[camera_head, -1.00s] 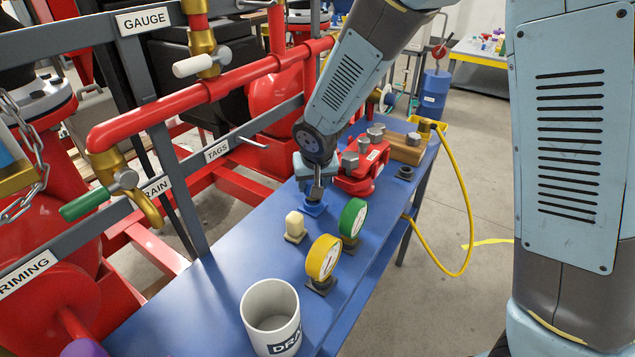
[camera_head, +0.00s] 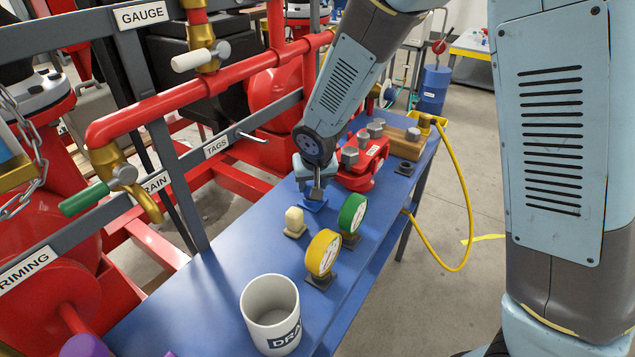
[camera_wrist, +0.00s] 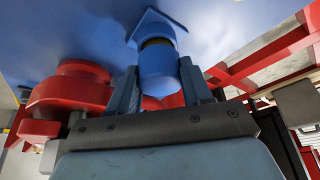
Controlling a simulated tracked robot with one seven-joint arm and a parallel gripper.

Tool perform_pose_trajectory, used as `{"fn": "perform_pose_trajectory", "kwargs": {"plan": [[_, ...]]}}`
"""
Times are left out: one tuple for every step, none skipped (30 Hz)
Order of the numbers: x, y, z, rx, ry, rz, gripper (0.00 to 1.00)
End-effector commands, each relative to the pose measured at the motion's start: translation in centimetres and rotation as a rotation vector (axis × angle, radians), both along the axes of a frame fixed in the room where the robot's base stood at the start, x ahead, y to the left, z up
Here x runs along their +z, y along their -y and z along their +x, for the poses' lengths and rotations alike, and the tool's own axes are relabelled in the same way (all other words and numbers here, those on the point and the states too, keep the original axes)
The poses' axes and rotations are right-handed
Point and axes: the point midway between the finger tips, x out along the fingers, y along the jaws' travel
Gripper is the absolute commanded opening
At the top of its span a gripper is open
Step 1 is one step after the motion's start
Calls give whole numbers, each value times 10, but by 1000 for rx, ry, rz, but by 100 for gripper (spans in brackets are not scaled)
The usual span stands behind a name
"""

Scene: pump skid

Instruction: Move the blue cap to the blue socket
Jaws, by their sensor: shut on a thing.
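My gripper (camera_head: 316,192) points down over the far middle of the blue bench. In the wrist view its two fingers (camera_wrist: 157,85) are shut on the blue cap (camera_wrist: 158,66), a short blue cylinder. Just beyond the cap is the blue socket (camera_wrist: 153,20), with a square blue base and a dark round part. The cap is in line with the dark part; whether they touch I cannot tell. In the head view the socket's base (camera_head: 314,205) shows right below the fingers, and the cap is mostly hidden by them.
A red block with grey knobs (camera_head: 362,162) stands close behind my gripper. A cream piece (camera_head: 294,222), a green-rimmed gauge (camera_head: 353,214) and a yellow-rimmed gauge (camera_head: 323,253) stand nearer. A white mug (camera_head: 270,312) is at the front. Red pipes (camera_head: 215,92) run along the left.

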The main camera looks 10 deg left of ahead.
Motion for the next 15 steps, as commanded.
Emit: {"fn": "perform_pose_trajectory", "kwargs": {"plan": [[-1,0,0,0,0,0,13],[-1,0,0,0,0,0,13],[-2,0,0,0,0,0,13],[-3,0,0,0,0,0,13],[-3,0,0,0,0,0,13],[-4,0,0,0,0,0,13],[-4,0,0,0,-1,0,13],[-5,0,0,0,-1,0,13],[-6,0,0,0,-1,-1,13],[-6,0,0,0,-1,-1,13],[-6,0,0,0,-1,-1,13],[-7,0,0,0,-1,-1,13],[-8,0,0,0,-1,-1,13],[-8,0,0,0,-1,-1,13],[-9,0,0,0,-1,-1,13]]}}
